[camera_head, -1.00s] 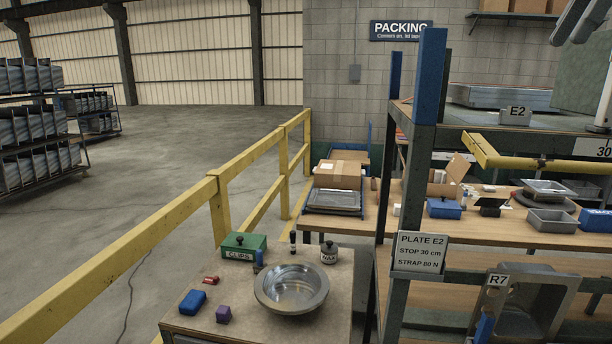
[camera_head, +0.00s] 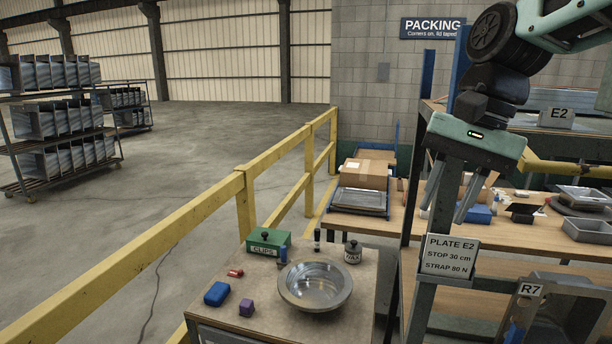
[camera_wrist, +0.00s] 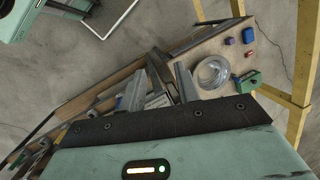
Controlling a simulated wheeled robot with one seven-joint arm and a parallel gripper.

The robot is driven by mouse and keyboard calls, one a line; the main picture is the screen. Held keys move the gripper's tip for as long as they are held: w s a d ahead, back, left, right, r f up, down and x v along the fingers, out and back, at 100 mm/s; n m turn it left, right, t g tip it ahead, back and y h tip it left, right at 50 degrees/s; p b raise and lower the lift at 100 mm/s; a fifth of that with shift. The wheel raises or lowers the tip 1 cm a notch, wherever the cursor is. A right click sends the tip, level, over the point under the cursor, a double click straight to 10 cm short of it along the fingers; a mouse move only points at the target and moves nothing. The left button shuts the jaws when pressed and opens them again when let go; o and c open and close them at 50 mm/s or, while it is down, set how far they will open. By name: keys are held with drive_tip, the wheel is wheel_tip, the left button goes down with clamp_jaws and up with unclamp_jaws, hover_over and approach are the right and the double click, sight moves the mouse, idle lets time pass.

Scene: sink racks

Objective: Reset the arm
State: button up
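My gripper (camera_head: 445,212) hangs at the right of the head view, fingers pointing down, in front of the rack post. Its two grey fingers are apart with nothing seen held between them. In the wrist view my gripper (camera_wrist: 158,88) also shows with its fingers spread, over the rack and bench area. The arm comes in from the upper right of the head view.
A side table holds a metal bowl (camera_head: 315,286), a green CLIPS box (camera_head: 268,242), a WAX jar (camera_head: 352,252) and small blocks. The rack post with the PLATE E2 sign (camera_head: 449,255) stands near my gripper. A yellow rail (camera_head: 205,207) runs left; open floor lies beyond.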

drive_tip(key=s+a+f+n+h, duration=0.1)
drive_tip(key=s+a+f+n, duration=0.2)
drive_tip(key=s+f+n, duration=0.5)
drive_tip(key=s+a+f+n+h, duration=0.1)
drive_tip(key=s+a+f+n, duration=0.1)
drive_tip(key=s+f+n, duration=0.5)
wheel_tip(320, 180, down, 10)
drive_tip(key=s+m+b, duration=0.1)
drive_tip(key=s+b, duration=0.2)
drive_tip(key=b, duration=0.6)
drive_tip(key=shift+f+t, duration=0.15)
drive_tip(key=shift+t, duration=0.15)
